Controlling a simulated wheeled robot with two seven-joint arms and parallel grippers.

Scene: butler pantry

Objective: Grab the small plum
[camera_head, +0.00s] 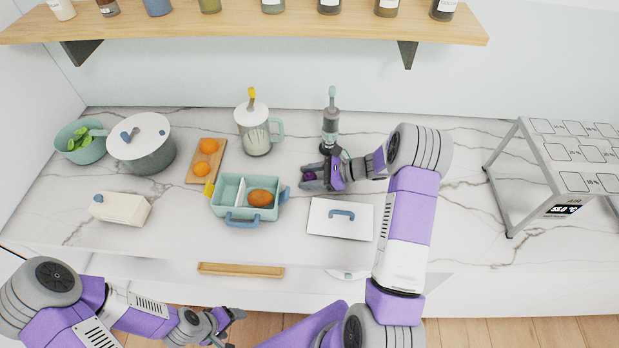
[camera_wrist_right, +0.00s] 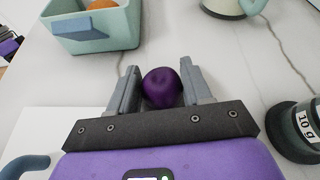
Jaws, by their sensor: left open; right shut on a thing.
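The small plum (camera_wrist_right: 162,87) is dark purple and round. In the right wrist view it sits between the two fingers of my right gripper (camera_wrist_right: 160,90), which is shut on it. In the head view the plum (camera_head: 309,176) shows at the tips of my right gripper (camera_head: 312,177), just right of the teal two-part container. Whether the plum touches the counter is hard to tell. My left gripper (camera_head: 225,325) is open and empty, low in the head view in front of the counter's front edge, far from the plum.
The teal container (camera_head: 233,212) holds an orange-brown round item (camera_head: 260,198). A white lid (camera_head: 341,219) with a blue handle lies in front of my right gripper. A grey-green pump bottle (camera_head: 330,125) stands behind it. A board (camera_head: 219,147) with oranges, a jug (camera_head: 255,135) and a metal rack (camera_head: 545,170) stand around.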

